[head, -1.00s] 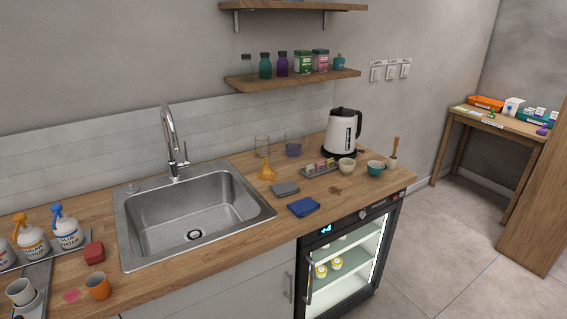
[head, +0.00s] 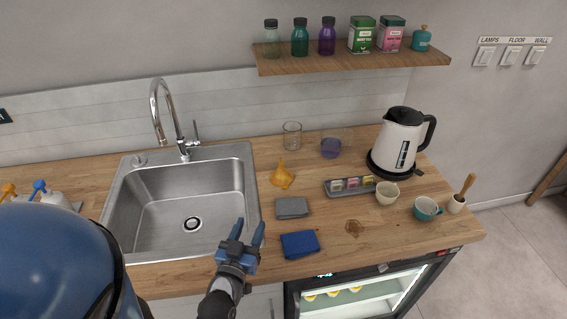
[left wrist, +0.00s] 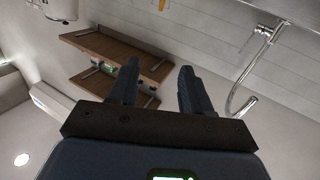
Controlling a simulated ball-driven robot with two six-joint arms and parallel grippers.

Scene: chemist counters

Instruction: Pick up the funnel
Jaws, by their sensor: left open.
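The funnel (head: 282,176) is orange-yellow and stands on the wooden counter right of the sink, with its narrow end up. My left gripper (head: 249,228) is open and empty. In the head view it shows over the sink's front right corner, lower in the picture than the funnel and apart from it. The left wrist view is turned over and shows both fingers (left wrist: 156,88) spread with nothing between them. A bit of orange at its top edge may be the funnel, mostly cut off. My right gripper is not in view.
The sink (head: 180,225) and tap (head: 160,110) are left. The kettle (head: 402,140), a small tray (head: 336,189) and cups stand right.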

